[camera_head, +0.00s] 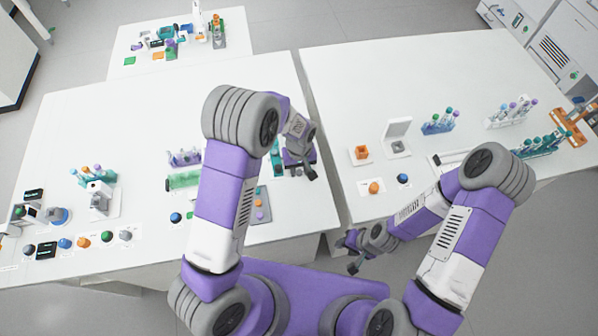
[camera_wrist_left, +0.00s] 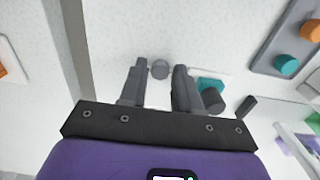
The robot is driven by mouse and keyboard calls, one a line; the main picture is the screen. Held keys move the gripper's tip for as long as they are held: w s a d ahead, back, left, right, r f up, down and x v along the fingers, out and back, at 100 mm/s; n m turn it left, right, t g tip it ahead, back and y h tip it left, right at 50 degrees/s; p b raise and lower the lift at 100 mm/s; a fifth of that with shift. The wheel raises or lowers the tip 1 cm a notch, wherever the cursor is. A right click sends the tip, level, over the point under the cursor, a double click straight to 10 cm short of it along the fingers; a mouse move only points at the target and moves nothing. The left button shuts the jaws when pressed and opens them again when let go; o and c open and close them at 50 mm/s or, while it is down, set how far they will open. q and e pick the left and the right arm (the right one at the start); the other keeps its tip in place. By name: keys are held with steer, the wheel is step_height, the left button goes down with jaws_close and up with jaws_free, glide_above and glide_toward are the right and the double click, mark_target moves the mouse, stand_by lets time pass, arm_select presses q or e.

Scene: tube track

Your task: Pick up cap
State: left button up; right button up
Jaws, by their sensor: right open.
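A small grey round cap (camera_wrist_left: 160,69) shows in the left wrist view, on the white table between the tips of my left gripper's fingers. My left gripper (camera_wrist_left: 161,72) is open, with a finger on each side of the cap and a visible gap to each. In the head view my left gripper (camera_head: 300,170) points down at the right edge of the left table, and the cap is hidden there. My right gripper (camera_head: 350,254) is open and empty, low in front of the right table.
A teal object (camera_wrist_left: 210,84) and a dark round piece (camera_wrist_left: 212,101) lie just right of the left gripper. A grey tray (camera_wrist_left: 265,50) holds a teal cap (camera_wrist_left: 287,64) and an orange cap (camera_wrist_left: 312,30). A gap separates the left table (camera_head: 120,130) from the right table (camera_head: 350,90).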

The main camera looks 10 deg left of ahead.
mark_target(299, 172)
arm_select(q)
jaws_close()
steer(key=shift+r+p, duration=1.9)
steer(key=shift+r, duration=0.9)
steer(key=shift+f, duration=0.1)
